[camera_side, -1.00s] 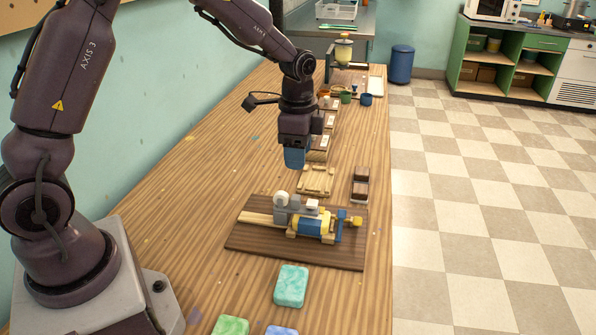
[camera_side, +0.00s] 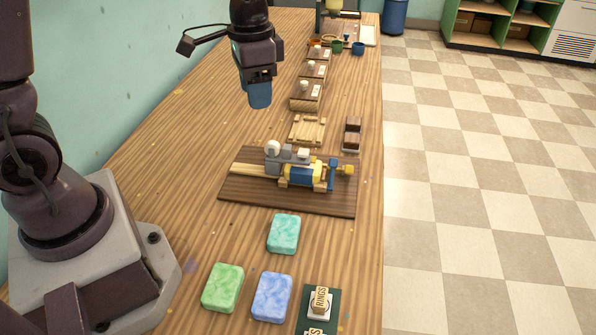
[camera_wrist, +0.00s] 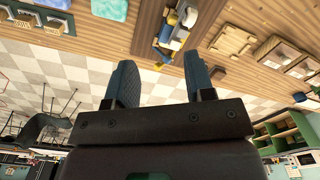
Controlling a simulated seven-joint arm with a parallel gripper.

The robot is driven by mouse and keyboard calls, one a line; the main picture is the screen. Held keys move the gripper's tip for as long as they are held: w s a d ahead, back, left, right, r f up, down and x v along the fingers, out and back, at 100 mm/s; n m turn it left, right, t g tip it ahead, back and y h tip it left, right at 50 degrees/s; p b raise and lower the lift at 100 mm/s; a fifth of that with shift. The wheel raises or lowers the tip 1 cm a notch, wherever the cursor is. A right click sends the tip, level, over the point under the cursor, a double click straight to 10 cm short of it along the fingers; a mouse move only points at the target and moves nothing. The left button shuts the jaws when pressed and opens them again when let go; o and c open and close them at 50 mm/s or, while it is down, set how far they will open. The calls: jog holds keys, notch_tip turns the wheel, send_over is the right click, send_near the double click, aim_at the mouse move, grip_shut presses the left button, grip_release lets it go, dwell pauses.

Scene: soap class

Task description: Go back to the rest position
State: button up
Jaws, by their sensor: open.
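My gripper (camera_side: 259,95) hangs above the left part of the wooden table (camera_side: 190,120), behind a dark wooden board, with clear air under it. In the wrist view my gripper's two blue fingers (camera_wrist: 157,85) stand apart with nothing between them, so it is open and empty. The dark board (camera_side: 240,193) carries a small machine (camera_side: 300,173) with grey, blue and yellow parts. It also shows in the wrist view, partly cut off at the top.
Teal (camera_side: 283,234), green (camera_side: 222,288) and blue (camera_side: 271,297) soap bars lie in front of the board. A green stamp holder (camera_side: 334,298) is at the front edge. A wooden rack (camera_side: 307,130) and a brown block (camera_side: 352,134) sit behind the board. Cups stand farther back.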

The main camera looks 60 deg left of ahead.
jog(key=s+d+r+n+t, duration=0.1)
jog(key=s+d+r+t, duration=0.1)
jog(key=s+r, duration=0.3)
jog(key=s+d+r+n+t, duration=0.1)
jog(key=s+r+n+t, duration=0.1)
jog(key=s+r, duration=0.4)
jog(key=s+t, duration=0.1)
jog(key=s, duration=0.2)
jog(key=shift+d, duration=0.4)
